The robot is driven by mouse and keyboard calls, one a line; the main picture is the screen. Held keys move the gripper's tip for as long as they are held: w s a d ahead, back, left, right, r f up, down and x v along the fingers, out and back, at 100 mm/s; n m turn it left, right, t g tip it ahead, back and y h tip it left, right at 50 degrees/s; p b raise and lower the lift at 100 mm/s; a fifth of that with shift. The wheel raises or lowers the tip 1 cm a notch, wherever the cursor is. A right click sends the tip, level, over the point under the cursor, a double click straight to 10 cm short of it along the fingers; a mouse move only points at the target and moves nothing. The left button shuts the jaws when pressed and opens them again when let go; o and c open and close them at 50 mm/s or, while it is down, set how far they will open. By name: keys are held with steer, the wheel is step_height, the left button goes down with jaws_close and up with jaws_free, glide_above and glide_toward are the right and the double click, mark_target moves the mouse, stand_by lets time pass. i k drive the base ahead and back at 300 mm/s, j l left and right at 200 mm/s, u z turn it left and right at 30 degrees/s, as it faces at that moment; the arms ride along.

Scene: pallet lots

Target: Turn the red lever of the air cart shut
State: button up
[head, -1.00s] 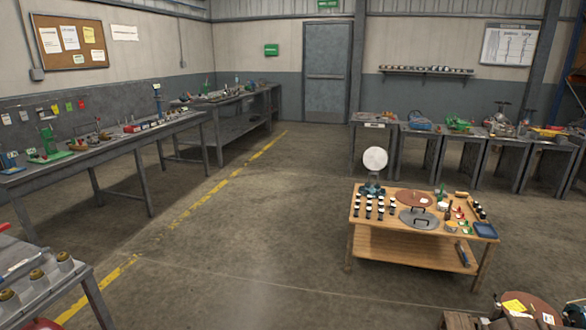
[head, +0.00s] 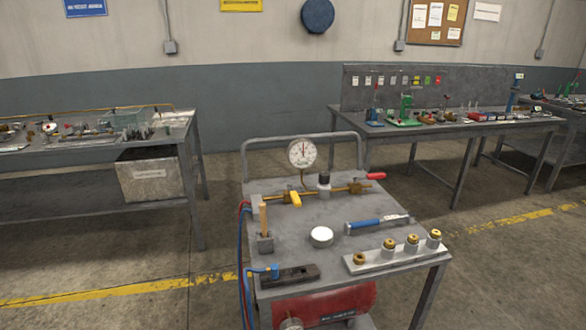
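The air cart (head: 300,237) stands in the lower middle of the head view, a grey metal cart with a push handle at its back and a red tank (head: 325,305) below its top. A brass pipe with fittings runs across the back of its top under a round pressure gauge (head: 302,153). The red lever (head: 376,176) sits at the right end of this pipe and points out to the right, about in line with it. A yellow lever (head: 296,199) sits on the pipe further left and points toward me. My gripper is not in view.
On the cart top lie a blue-handled tool (head: 372,223), a white round lid (head: 321,236), a block with brass fittings (head: 398,254) and a dark block (head: 290,276). Benches stand left (head: 80,150) and right (head: 440,129) behind. Floor between them is clear.

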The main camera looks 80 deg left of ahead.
mark_target(369, 177)
steer(key=u, duration=1.85)
steer(key=i+l+u, duration=0.45)
steer(key=i+l, duration=0.25)
steer(key=i+l+u, duration=0.2)
steer(key=i+l, duration=0.15)
steer(key=i+l+u, duration=0.25)
steer(key=l, duration=0.3)
steer(key=i+l+u, duration=0.2)
steer(key=l, duration=0.3)
steer(key=i, duration=0.1)
